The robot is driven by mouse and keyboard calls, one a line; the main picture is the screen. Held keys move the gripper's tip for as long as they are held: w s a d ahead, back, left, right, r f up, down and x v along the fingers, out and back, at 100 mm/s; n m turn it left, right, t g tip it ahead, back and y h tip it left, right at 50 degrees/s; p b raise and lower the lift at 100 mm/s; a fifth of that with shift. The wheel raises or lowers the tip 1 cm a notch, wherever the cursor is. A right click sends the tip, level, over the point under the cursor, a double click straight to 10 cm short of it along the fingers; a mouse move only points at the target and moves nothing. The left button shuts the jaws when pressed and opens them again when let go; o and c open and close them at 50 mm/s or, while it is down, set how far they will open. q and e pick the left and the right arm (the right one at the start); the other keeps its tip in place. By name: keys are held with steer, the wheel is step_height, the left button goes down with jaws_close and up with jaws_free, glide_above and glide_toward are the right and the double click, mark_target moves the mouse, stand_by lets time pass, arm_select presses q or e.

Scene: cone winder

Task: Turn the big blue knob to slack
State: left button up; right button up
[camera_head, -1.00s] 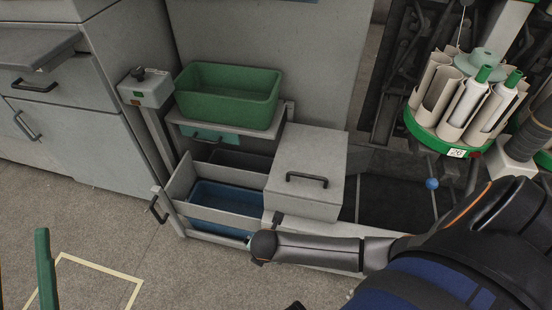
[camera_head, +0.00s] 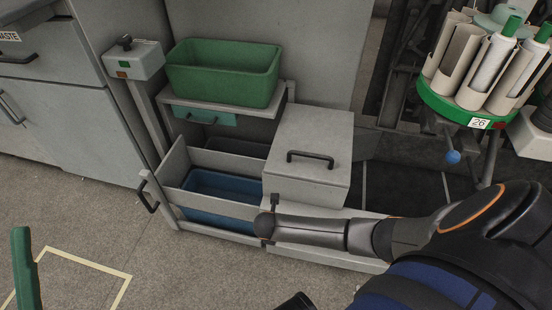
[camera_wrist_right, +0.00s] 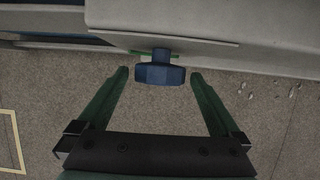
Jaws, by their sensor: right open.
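The big blue knob (camera_wrist_right: 160,74) shows in the right wrist view, on a short blue stem below the edge of a grey panel. My right gripper (camera_wrist_right: 159,77) is open, with one green finger on each side of the knob. A gap shows between each fingertip and the knob. In the head view my right arm comes in from the right and ends by the low grey cabinet. Its fingers and the big knob are hidden there. A green finger, apparently of my left gripper (camera_head: 24,270), stands at the lower left edge; its jaw opening cannot be seen.
A green bin (camera_head: 222,85) stands on a shelf above an open compartment with a blue bin (camera_head: 222,187). A grey box with a black handle (camera_head: 310,150) sits close behind my right arm. A small blue ball knob (camera_head: 452,157) hangs below the cone carousel (camera_head: 462,112).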

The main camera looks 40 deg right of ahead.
steer(key=shift+b+x, duration=0.3)
steer(key=shift+x, duration=0.55)
steer(key=shift+r, duration=0.1)
steer(key=c, duration=1.2)
steer(key=shift+c, duration=0.2)
